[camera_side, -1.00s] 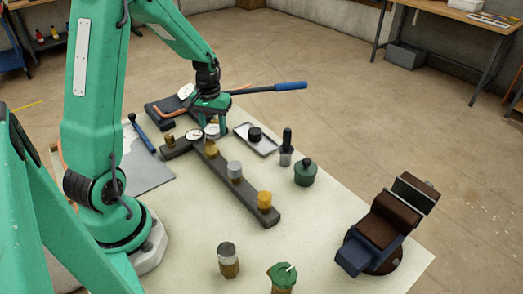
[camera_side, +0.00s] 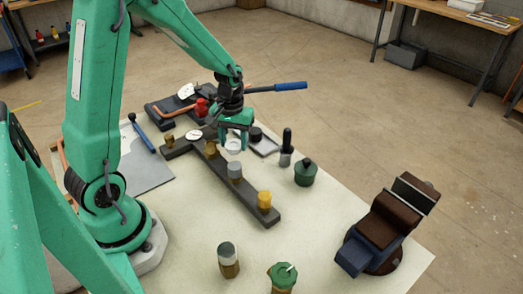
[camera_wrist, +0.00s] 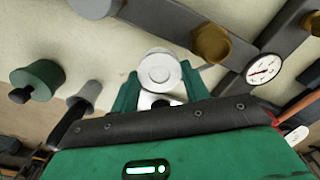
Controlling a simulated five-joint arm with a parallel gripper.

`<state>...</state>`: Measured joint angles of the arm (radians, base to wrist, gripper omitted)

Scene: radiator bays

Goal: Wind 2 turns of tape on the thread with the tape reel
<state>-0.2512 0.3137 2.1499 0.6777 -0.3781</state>
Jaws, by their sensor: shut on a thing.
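My gripper (camera_side: 234,143) is shut on a white tape reel (camera_side: 233,147). The reel hangs over the dark bar (camera_side: 253,206), between a brass fitting (camera_side: 211,148) and a grey cylindrical fitting (camera_side: 235,170). In the wrist view the reel (camera_wrist: 160,69) sits between the green fingers, its round face towards the camera. There the brass hex fitting (camera_wrist: 211,44) is to the right of the reel, apart from it. I cannot tell which fitting bears the thread.
A vise (camera_side: 386,223) stands at the near right. The table between is clear.

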